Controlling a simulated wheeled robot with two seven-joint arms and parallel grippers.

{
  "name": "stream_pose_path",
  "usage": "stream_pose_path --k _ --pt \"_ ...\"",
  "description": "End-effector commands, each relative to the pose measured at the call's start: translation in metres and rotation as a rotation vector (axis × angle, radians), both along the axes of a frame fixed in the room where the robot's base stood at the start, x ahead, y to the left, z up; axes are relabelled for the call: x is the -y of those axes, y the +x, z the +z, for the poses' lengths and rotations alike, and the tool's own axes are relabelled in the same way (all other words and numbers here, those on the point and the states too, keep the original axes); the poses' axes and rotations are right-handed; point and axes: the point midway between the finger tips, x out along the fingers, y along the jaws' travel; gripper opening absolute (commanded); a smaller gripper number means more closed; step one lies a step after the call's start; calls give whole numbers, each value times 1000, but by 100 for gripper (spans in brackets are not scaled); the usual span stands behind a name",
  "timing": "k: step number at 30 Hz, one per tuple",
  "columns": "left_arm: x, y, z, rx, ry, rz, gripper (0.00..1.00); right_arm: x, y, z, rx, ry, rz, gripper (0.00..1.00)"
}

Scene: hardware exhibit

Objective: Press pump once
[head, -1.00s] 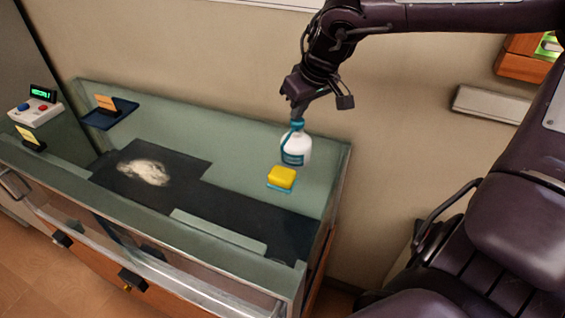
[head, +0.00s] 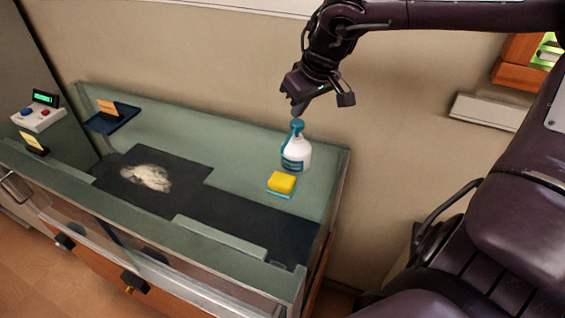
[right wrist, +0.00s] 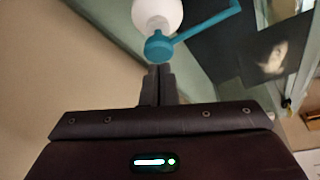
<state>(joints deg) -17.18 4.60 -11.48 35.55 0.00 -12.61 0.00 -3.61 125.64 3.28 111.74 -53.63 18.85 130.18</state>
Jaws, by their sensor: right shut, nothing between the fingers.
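A white pump bottle (head: 297,155) with a teal pump head (head: 297,125) and a teal label stands upright in the green display case, near its back right corner. My right gripper (head: 299,112) is shut and empty, pointing down just above the pump head, with a small gap apparent between them. In the right wrist view the shut fingers (right wrist: 159,84) point at the round teal pump top (right wrist: 159,46), with its nozzle reaching up to the right and the white bottle (right wrist: 157,12) behind. My left gripper is not in view.
A yellow sponge (head: 281,182) on a teal base lies right in front of the bottle. A dark panel with a pale picture (head: 147,177), a blue tray (head: 112,118) and a button box (head: 38,116) are to the left. A glass front edges the case.

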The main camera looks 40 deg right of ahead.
Motion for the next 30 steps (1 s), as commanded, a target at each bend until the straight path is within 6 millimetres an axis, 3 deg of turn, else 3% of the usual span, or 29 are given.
stream_pose_path --k 14,30 --pt "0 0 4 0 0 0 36 0 1 6 3 -1 0 0" --pt "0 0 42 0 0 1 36 0 0 59 2 0 0 0"
